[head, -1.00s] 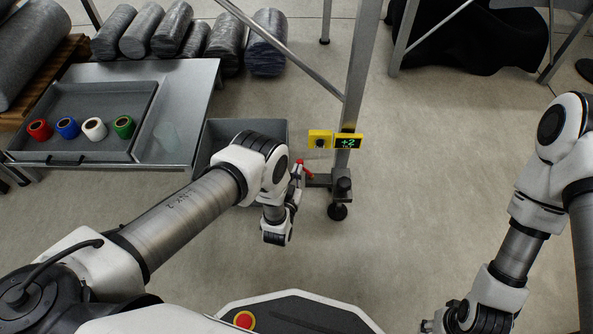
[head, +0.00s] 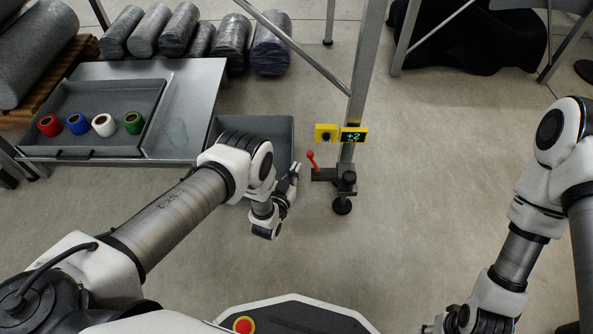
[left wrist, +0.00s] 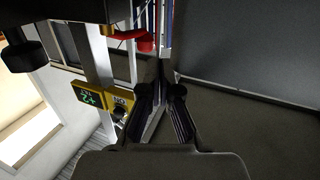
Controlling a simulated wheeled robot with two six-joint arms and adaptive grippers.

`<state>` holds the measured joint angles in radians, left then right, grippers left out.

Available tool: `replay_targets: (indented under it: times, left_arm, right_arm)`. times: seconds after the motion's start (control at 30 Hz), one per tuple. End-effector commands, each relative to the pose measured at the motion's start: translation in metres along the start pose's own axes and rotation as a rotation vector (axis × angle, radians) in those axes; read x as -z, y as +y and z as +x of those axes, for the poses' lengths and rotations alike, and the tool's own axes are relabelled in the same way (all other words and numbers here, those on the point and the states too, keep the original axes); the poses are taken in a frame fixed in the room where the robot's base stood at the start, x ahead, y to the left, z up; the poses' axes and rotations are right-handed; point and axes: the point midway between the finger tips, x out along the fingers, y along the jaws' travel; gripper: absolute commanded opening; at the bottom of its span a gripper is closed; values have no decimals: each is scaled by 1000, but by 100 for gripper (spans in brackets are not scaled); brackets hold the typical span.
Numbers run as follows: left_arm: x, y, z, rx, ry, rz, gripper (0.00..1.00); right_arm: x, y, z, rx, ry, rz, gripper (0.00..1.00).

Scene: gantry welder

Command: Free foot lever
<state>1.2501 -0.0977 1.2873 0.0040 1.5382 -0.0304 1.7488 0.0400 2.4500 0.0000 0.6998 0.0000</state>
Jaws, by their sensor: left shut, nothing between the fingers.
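The red foot lever (head: 312,160) stands up from the left end of the small foot bracket (head: 325,174) on the gantry leg, its tip leaning left. In the left wrist view, red parts of it (left wrist: 125,34) show at the top, partly behind dark metal. My left gripper (head: 295,167) is shut and empty, just left of the lever with a small gap. Its fingers (left wrist: 161,82) meet in the wrist view. A yellow display (head: 352,135) on the leg reads +2; it also shows in the wrist view (left wrist: 88,98). My right gripper (head: 458,321) is partly cut off at the bottom.
A grey bin (head: 284,135) stands behind my left wrist. A metal table (head: 195,85) at left holds a tray (head: 80,95) with red, blue, white and green rolls. Wrapped cylinders lie behind it. The floor right of the leg is clear.

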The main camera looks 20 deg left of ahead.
Motion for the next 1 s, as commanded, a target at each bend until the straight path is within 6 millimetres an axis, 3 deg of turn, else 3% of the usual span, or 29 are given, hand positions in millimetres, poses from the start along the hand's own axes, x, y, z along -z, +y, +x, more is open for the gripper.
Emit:
replay_targets:
  times: [0.03,0.1,0.4,0.57,0.87,1.0]
  left_arm:
    - [5,-4,-14,2,-5,0,0]
    - [5,-7,-30,2,-7,0,0]
    - [3,-20,-87,2,-4,0,0]
    - [1,-22,-96,1,-3,0,0]
    - [0,-23,-96,2,-16,0,0]
    - [-7,-33,-106,16,-228,-1,0]
  right_arm:
    - [-1,0,-14,0,-2,0,40]
    - [1,0,-22,0,3,0,40]
    - [1,0,-46,0,2,0,40]
    - [0,0,-47,0,2,0,40]
    - [0,0,-46,0,1,0,40]
    - [0,0,-46,0,1,0,40]
